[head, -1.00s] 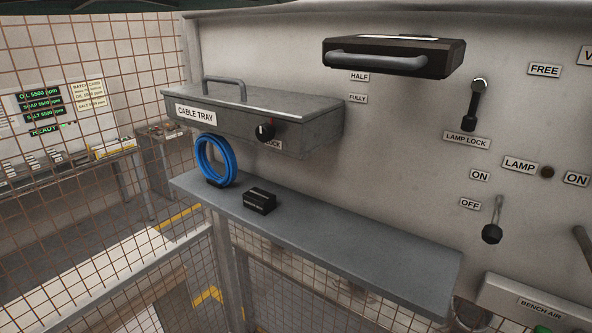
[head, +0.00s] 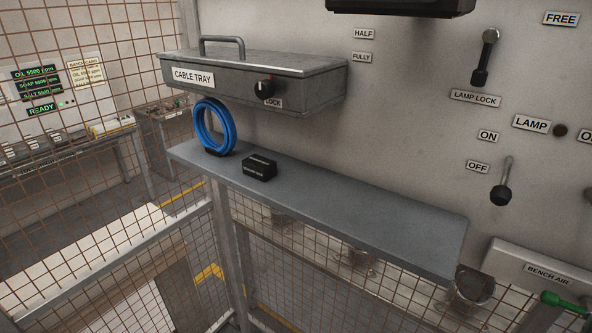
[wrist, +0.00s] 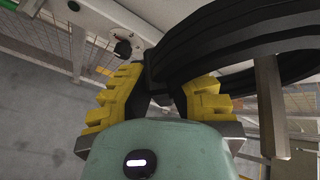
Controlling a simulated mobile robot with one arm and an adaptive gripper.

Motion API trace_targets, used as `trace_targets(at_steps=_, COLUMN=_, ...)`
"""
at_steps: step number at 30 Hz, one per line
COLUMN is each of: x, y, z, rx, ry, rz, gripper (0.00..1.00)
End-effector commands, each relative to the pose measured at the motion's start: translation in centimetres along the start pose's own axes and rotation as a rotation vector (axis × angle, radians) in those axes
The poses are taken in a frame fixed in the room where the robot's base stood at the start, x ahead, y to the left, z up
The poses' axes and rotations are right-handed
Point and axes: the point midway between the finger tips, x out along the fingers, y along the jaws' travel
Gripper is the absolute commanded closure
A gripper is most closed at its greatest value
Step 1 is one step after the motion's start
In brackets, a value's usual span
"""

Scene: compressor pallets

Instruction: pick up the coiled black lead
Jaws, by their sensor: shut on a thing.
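The coiled black lead (wrist: 235,42) fills the upper right of the wrist view as thick, dark, curved loops. My gripper (wrist: 165,88) has yellow-padded fingers on either side of part of the coil and is shut on it. The far part of the coil runs out of the frame. A grey bar (wrist: 268,100) hangs down beside the coil at the right; I cannot tell whether they touch. Neither my gripper nor the black lead shows in the head view.
A blue coil (head: 215,127) stands on a grey shelf (head: 350,205) beside a small black block (head: 259,167). A grey cable tray box (head: 250,77) is mounted above. Levers, including the lamp lock (head: 485,58), line the panel. Wire mesh (head: 90,160) closes the left. The shelf's right half is clear.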

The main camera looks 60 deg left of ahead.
Motion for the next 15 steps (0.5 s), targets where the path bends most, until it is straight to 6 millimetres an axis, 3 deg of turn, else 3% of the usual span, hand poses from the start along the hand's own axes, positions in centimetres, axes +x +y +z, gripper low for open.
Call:
trace_targets(at_steps=1, x=-0.8, y=0.6, z=-0.8, rx=0.007, ry=0.007, rz=-0.006, gripper=1.00)
trace_targets(at_steps=15, x=-7.7, y=3.2, z=-2.5, rx=0.004, ry=0.011, rz=-0.007, gripper=1.00)
